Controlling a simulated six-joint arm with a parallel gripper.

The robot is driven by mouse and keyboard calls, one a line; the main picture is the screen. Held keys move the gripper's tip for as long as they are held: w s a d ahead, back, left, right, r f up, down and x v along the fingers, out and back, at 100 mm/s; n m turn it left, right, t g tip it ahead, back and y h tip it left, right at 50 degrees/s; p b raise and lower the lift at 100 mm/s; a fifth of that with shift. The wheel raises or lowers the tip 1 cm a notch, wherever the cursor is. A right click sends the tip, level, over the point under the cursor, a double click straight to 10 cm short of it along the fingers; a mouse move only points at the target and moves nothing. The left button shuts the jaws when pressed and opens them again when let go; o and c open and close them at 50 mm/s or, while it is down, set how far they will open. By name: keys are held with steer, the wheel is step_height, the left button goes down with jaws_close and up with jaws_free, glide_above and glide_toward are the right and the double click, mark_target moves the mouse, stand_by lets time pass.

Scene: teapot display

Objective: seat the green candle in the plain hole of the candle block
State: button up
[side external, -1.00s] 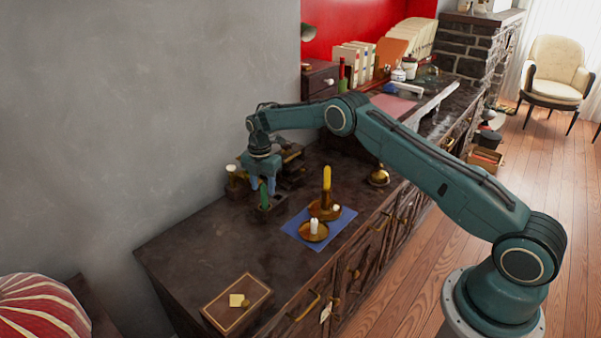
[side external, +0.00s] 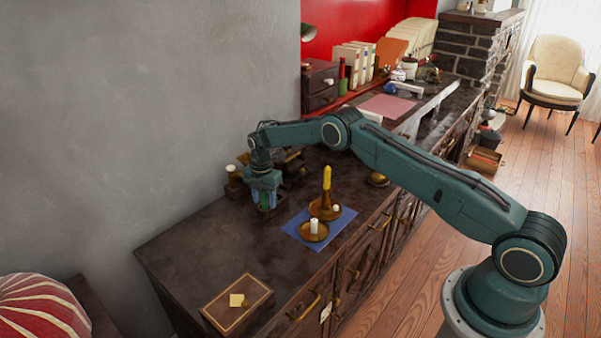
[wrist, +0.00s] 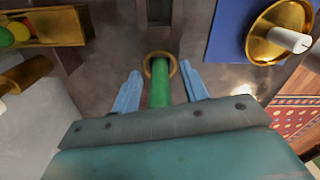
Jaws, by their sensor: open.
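The green candle (wrist: 160,88) stands between my gripper's (wrist: 161,72) two blue fingers in the wrist view, with a visible gap on each side. Its far end meets a brass ring (wrist: 158,56); I cannot tell which hole of the block this is. In the side view my gripper (side external: 264,204) is open and low around the candle, which shows as a thin green strip (side external: 264,198). The dark candle block (side external: 270,209) is mostly hidden behind the fingers, so the plain hole cannot be made out.
A white candle (side external: 231,170) stands at the wall. A wooden box (side external: 238,304) lies at the front. The dresser top between is clear.

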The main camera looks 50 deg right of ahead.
jaws_close()
steer(key=shift+r, duration=0.15)
step_height(320, 180, up, 20)
stand_by(1.0)
stand_by(0.3)
